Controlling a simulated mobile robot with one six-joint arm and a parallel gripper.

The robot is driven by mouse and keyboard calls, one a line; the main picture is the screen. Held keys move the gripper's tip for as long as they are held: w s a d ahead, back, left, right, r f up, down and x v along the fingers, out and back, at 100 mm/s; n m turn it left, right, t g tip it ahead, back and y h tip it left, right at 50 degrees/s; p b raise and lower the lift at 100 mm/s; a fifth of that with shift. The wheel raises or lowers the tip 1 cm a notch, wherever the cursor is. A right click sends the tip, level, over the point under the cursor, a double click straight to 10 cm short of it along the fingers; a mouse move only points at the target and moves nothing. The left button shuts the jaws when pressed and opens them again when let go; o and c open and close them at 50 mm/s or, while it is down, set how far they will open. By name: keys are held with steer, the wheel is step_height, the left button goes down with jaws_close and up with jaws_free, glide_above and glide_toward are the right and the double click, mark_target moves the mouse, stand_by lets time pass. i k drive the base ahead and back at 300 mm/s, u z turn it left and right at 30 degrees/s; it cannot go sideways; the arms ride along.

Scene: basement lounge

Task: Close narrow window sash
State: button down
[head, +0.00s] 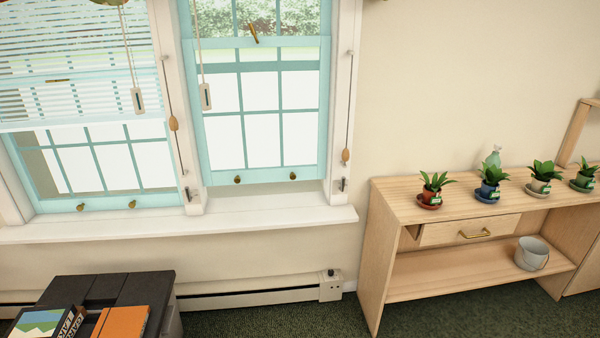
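The narrow window is the right one of two, with a pale turquoise frame. Its lower sash (265,175) is raised a little, with a gap between its bottom rail and the white sill (275,216). Two small brass knobs (237,180) sit along that bottom rail. A cord with a wooden toggle (346,155) hangs on the right jamb. The wider window's lower sash (100,205) at left sits lower, close to the sill, and a white blind (65,75) covers its upper part. My gripper is not in view.
A baseboard heater (250,296) runs below the sill. A dark cabinet (108,290) with books stands at lower left. A wooden console (393,205) with several potted plants and a metal bucket (531,254) stands at right. Green carpet (270,322) is clear between them.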

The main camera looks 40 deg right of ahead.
mark_target(314, 171)
steer(key=i, duration=0.9)
steer(key=u, duration=0.05)
